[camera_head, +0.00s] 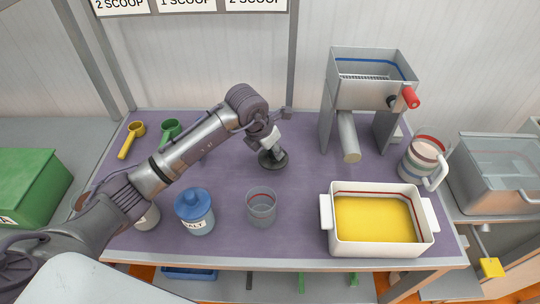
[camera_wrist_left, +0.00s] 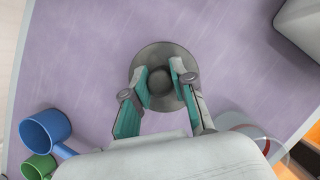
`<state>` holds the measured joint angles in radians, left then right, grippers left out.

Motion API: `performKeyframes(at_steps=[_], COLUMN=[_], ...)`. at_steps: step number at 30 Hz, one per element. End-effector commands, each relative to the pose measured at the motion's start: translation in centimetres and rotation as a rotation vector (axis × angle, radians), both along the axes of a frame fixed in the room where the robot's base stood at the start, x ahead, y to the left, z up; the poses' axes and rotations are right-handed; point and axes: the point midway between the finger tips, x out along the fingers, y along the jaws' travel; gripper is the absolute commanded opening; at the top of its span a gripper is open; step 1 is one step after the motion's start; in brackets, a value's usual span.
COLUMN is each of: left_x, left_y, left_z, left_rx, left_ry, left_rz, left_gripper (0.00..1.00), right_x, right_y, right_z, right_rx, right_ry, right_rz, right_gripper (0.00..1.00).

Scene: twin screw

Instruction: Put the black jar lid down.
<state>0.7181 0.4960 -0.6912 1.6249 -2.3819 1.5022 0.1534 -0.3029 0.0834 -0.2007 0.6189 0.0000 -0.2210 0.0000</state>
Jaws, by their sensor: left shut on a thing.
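The black jar lid (camera_head: 272,163) is a dark round disc with a knob, near the middle of the purple tabletop. It also shows in the left wrist view (camera_wrist_left: 150,52). My left gripper (camera_head: 277,152) is shut on its knob from above, with the two teal-padded fingers (camera_wrist_left: 161,78) on either side. The lid lies flat, at or just above the table; I cannot tell whether it touches. A pale jar (camera_head: 149,217) at the left is partly hidden by my left arm. My right gripper is not in view.
A blue-lidded salt jar (camera_head: 195,214) and a clear glass (camera_head: 262,208) stand at the front. A white tub of yellow contents (camera_head: 335,238), a metal machine (camera_head: 362,95) and a striped pitcher (camera_head: 424,158) stand right. Yellow (camera_head: 130,141) and green (camera_head: 168,132) scoops lie back left. Table around the lid is clear.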

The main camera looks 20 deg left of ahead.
Motion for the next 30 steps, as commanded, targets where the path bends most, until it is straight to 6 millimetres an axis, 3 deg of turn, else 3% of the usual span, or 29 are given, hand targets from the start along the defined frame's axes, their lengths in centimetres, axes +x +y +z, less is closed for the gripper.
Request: performKeyframes(at_steps=[4, 14, 25, 26, 30], left_x=[0.5, 0.5, 0.6, 0.6, 0.6], left_y=[1.1, 1.1, 1.2, 1.1, 1.1], left_z=[-0.7, -4.6, -5.2, -5.0, -5.0], left_rx=[0.000, -0.001, 0.001, 0.000, 0.000], left_ry=[0.000, 0.001, 0.000, 0.000, 0.000], left_rz=[-0.001, -0.002, -0.002, -0.002, -0.002], left_gripper=[0.01, 0.01, 0.01, 0.30, 0.50], right_x=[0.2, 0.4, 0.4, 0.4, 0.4], right_y=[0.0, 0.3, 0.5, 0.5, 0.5], right_z=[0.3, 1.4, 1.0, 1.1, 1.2], right_rx=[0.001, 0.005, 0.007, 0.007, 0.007], right_ry=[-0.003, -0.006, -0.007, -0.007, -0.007], right_rz=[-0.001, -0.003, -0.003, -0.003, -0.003], right_gripper=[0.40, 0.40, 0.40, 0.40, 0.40])
